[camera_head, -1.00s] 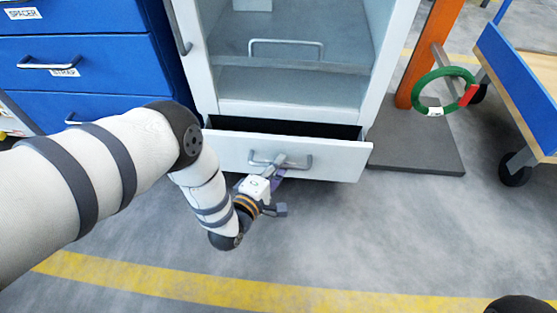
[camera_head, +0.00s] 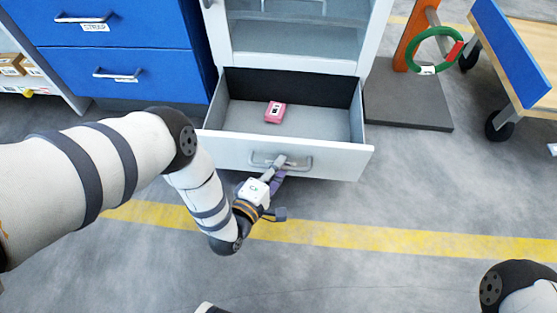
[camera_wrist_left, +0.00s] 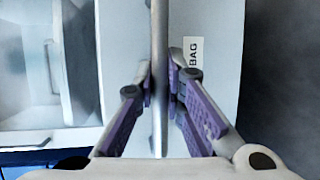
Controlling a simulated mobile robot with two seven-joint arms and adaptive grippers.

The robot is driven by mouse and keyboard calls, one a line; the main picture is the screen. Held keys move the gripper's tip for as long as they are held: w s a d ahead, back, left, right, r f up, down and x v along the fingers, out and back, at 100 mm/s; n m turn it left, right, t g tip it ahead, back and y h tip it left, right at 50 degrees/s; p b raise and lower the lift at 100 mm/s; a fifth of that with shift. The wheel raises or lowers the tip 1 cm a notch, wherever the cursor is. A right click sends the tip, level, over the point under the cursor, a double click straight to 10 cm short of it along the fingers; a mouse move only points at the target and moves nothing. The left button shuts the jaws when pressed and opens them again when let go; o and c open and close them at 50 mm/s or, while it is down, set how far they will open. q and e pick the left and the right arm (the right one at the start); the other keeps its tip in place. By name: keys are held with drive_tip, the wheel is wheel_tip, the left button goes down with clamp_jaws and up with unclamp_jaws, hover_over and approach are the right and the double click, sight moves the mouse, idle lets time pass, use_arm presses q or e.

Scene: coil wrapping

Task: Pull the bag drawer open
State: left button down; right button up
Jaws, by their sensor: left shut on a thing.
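The bag drawer (camera_head: 225,150) is the bottom drawer of the white cabinet and stands well open. Its front carries a grey bar handle (camera_head: 300,162). My left gripper (camera_head: 279,163) is shut on this handle. In the left wrist view the purple fingers of the left gripper (camera_wrist_left: 160,95) lie on both sides of the handle bar (camera_wrist_left: 160,45), beside a white label (camera_wrist_left: 193,50) reading BAG. A small pink box (camera_head: 275,111) lies inside the drawer. My right gripper is not in view; only a part of my right arm shows at the lower right.
The white cabinet (camera_head: 226,30) stands behind the drawer. Blue drawers (camera_head: 130,75) stand at the left. A green ring (camera_head: 420,47) hangs on an orange post at the right, near a cart (camera_head: 520,75). The floor in front is clear, with a yellow line (camera_head: 400,239).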

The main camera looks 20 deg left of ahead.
use_arm(q)
drive_tip(key=shift+s, duration=0.1)
idle(0.3)
drive_tip(key=c, duration=1.7)
unclamp_jaws()
drive_tip(key=shift+o, duration=0.2)
drive_tip(key=v, duration=1.2)
drive_tip(key=shift+d, duration=0.1)
